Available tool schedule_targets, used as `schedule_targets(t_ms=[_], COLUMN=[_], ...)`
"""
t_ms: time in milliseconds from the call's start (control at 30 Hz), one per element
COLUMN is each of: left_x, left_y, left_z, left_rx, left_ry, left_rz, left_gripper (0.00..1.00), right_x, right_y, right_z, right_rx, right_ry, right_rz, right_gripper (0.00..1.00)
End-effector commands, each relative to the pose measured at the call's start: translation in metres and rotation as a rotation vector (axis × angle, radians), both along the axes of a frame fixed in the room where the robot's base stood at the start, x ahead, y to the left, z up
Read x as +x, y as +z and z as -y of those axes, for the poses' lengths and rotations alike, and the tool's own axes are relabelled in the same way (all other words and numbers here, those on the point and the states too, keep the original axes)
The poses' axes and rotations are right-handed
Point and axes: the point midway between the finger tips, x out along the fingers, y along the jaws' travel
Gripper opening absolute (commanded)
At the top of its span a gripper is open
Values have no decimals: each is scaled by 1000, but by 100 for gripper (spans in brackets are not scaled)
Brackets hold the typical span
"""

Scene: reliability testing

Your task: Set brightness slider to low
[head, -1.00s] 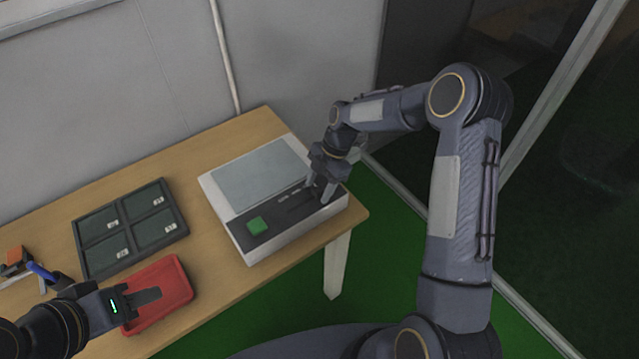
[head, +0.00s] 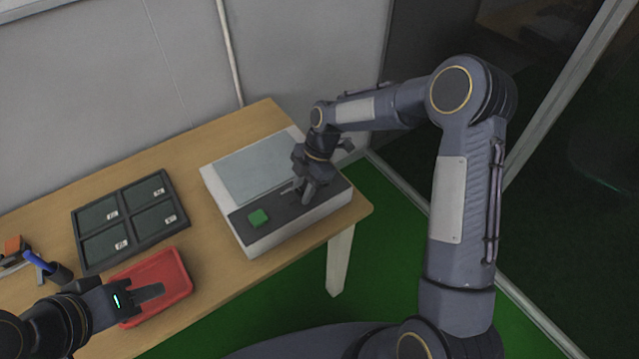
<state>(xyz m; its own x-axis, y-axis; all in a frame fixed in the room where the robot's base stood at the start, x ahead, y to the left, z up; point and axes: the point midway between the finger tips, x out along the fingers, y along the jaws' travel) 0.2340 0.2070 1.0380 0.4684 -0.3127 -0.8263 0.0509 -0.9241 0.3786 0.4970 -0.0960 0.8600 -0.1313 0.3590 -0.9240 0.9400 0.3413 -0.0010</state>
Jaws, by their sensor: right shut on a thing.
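A white device (head: 292,232) with a grey screen (head: 256,170) and a dark control strip (head: 276,213) stands at the right end of the wooden table. A green button (head: 258,217) sits at the left of the strip. My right gripper (head: 308,198) points down at the strip, right of the button, and is shut on the slider knob, which its fingers hide. My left gripper (head: 150,292) is over the red tray at the front left; whether its jaws are open I cannot tell.
A dark tray with several compartments (head: 128,217) lies on the table left of the device. The red tray (head: 178,272) is in front of it. Bare table (head: 225,275) shows between red tray and device.

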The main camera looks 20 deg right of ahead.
Motion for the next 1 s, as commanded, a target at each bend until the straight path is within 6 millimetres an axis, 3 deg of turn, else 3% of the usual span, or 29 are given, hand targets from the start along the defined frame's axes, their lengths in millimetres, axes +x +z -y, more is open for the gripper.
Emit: schedule_targets(t_ms=[133,467,500,633,1000], left_x=[0,0,0,0,0], left_y=[-10,-9,-9,-9,-10], left_z=[0,0,0,0,0], left_rx=[0,0,0,0,0], left_ry=[0,0,0,0,0], left_rz=[0,0,0,0,0], left_gripper=[36,36,36,36,36], right_x=[-7,-9,-9,-9,-7], right_y=[-1,1,1,1,7], right_z=[-21,-25,-25,-24,-20], right_rx=[2,4,5,3,1], right_ry=[3,1,1,1,-2], right_rz=[3,0,0,0,3], right_gripper=[0,0,36,53,53])
